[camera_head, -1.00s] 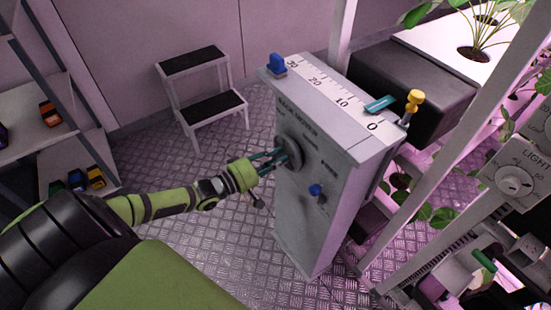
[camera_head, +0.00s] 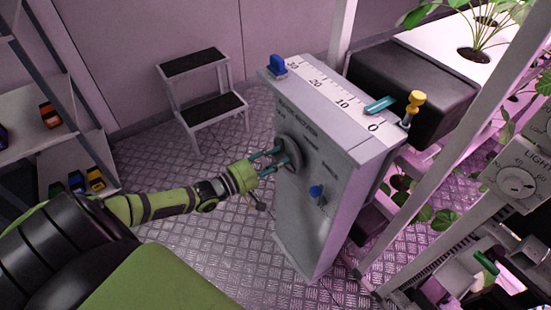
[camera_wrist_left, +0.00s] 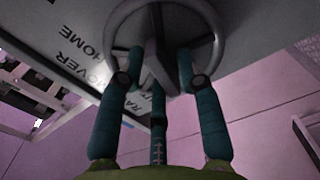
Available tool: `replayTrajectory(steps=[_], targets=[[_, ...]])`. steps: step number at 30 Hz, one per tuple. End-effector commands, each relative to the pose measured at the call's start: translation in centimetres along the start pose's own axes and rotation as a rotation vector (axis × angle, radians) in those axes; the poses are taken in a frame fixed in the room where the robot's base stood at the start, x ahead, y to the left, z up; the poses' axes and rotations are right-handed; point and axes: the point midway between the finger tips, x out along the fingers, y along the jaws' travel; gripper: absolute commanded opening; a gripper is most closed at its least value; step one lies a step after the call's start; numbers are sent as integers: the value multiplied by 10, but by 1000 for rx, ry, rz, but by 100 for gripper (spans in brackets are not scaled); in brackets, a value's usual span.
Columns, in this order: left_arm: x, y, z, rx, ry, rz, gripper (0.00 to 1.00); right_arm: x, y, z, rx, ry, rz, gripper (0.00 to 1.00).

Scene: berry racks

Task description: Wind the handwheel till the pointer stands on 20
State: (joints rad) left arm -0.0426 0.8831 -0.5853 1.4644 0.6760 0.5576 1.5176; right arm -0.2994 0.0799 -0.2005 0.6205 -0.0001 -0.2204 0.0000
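The handwheel (camera_head: 290,152) is a grey disc on the front of a tall grey cabinet (camera_head: 312,225). In the left wrist view its rim (camera_wrist_left: 113,22) and spokes show close up. The teal pointer (camera_head: 380,105) lies on the white scale (camera_head: 325,85) on the cabinet's top, between 0 and 10, about midway. My left gripper (camera_head: 268,162) is at the wheel's front with its teal fingers spread. In the left wrist view the open fingers (camera_wrist_left: 158,70) overlap the wheel; I cannot tell whether they touch it. My right gripper is not in view.
A blue knob (camera_head: 317,191) sits on the cabinet front, right of and below the wheel. Another blue piece (camera_head: 277,65) and a yellow knob (camera_head: 415,101) stand at the top's ends. A step stool (camera_head: 205,95) is behind; racks flank both sides.

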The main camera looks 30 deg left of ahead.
Motion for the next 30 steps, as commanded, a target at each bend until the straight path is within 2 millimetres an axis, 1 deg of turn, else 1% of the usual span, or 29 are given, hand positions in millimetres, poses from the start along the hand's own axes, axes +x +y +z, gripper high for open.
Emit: replayTrajectory(steps=[9,13,17,24,27,30], targets=[[-1,0,0,1,1,1,44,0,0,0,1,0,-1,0],[-10,-1,0,1,1,-2,44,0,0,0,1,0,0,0],[-31,-2,0,2,-1,-5,44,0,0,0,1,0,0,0],[-80,-1,0,1,-1,-5,44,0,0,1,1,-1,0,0],[-96,-1,0,0,-1,-4,44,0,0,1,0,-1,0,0],[-109,0,0,1,-1,-2,44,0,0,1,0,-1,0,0]])
